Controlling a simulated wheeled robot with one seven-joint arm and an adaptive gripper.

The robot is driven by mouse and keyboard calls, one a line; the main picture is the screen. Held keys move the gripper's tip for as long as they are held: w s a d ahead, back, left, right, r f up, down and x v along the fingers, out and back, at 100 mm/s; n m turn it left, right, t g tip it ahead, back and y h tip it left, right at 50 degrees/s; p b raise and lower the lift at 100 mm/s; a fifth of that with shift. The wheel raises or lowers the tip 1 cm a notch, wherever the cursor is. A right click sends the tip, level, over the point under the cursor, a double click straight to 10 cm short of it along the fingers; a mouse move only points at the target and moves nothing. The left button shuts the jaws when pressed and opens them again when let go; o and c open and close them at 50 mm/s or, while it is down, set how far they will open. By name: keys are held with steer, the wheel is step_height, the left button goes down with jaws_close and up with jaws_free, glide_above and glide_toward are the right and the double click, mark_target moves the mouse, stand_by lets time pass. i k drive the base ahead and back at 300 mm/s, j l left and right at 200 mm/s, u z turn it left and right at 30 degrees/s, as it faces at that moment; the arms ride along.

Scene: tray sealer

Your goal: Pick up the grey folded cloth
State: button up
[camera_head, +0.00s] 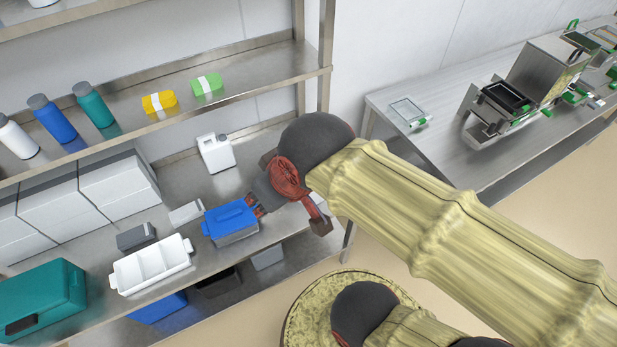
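No cloth shows clearly as the grey folded one. A small dark grey block-like item (136,237) lies on the middle shelf behind the white divided tray, and a paler grey item (186,212) lies to its right. I cannot tell whether either is the cloth. My gripper (288,213) is over the right end of the same shelf, right of the blue-lidded box (230,219). Its red fingers are spread apart and hold nothing visible. The left finger is close to the box; contact is unclear. My arm hides the shelf's right end, where a pale thing partly shows.
A white divided tray (151,266), a teal case (42,302) and a white jug (216,153) share the shelf. Bottles, a yellow pack (159,102) and a green pack (207,85) stand on the shelf above. A shelf post (326,60) rises near my arm. A machine bench (450,150) is at right.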

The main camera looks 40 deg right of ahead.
mark_target(131, 238)
steer(key=i+j, duration=0.4)
steer(key=j, duration=0.15)
steer(key=i+j+z, duration=0.1)
steer(key=i+j, duration=0.35)
steer(key=k+j, duration=0.05)
